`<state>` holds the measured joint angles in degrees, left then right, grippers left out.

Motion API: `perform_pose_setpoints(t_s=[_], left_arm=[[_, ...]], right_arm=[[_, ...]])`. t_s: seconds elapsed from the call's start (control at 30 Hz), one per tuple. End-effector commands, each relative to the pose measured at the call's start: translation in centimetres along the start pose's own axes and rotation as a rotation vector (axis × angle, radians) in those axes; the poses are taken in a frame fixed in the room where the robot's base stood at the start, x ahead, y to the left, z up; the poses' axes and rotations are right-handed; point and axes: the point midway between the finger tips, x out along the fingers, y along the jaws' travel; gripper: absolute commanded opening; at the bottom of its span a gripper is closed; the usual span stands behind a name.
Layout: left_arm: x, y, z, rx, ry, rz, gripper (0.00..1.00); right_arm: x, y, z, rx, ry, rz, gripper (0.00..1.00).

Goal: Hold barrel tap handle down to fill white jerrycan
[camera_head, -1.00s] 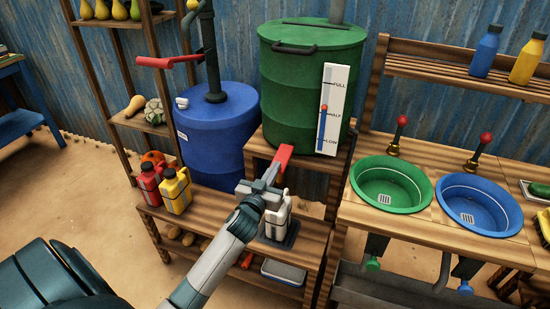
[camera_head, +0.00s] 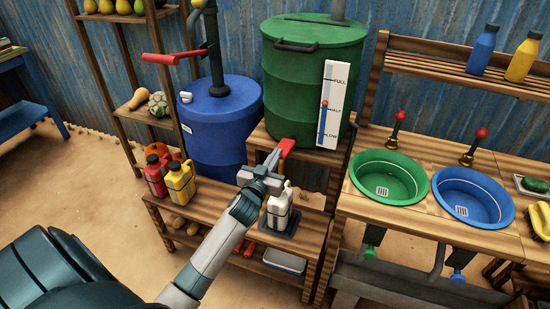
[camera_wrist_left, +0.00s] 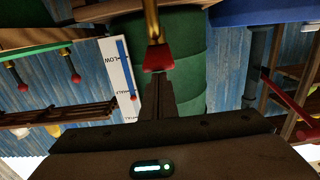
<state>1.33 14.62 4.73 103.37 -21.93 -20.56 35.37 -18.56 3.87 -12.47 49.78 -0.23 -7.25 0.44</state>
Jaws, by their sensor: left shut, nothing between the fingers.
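The green barrel (camera_head: 308,85) stands on a raised wooden shelf. Its red tap handle (camera_head: 287,145) sticks out at the front, low down. The white jerrycan (camera_head: 279,209) stands upright below the tap on a dark pad, partly hidden by my left gripper. My left gripper (camera_head: 270,168) is shut and empty, at the near side of the red handle. In the left wrist view the red handle (camera_wrist_left: 158,58) sits just beyond the shut fingertips; I cannot tell whether they touch. The spout and jerrycan mouth are mostly hidden. My right gripper is not in view.
A blue barrel (camera_head: 218,125) with a pump stands left of the green one. A red jerrycan (camera_head: 157,175) and a yellow jerrycan (camera_head: 180,183) stand left on the lower bench. Green and blue basins (camera_head: 405,198) sit in the counter at right. A level gauge (camera_head: 333,110) fronts the green barrel.

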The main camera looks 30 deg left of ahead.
Motion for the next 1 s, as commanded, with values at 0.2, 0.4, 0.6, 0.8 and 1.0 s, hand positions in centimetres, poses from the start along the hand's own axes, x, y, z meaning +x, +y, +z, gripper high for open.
perform_pose_setpoints(t_s=[0.2,0.4,0.6,0.8,1.0], left_arm=[[-3.6,0.0,-0.1,-0.002,0.001,0.001,0.0],[-7.2,0.0,-0.4,-0.001,0.002,0.001,0.0],[-9.3,0.0,-0.7,0.0,0.002,0.001,0.0],[-9.9,0.0,-0.8,0.0,0.002,0.0,0.0],[-9.9,0.0,-0.8,0.0,0.003,0.001,0.0]], right_arm=[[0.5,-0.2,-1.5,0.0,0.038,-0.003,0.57],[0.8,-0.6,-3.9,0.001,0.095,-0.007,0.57],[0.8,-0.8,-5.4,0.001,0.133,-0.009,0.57],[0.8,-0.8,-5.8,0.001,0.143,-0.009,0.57],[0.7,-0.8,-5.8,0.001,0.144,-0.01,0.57]])
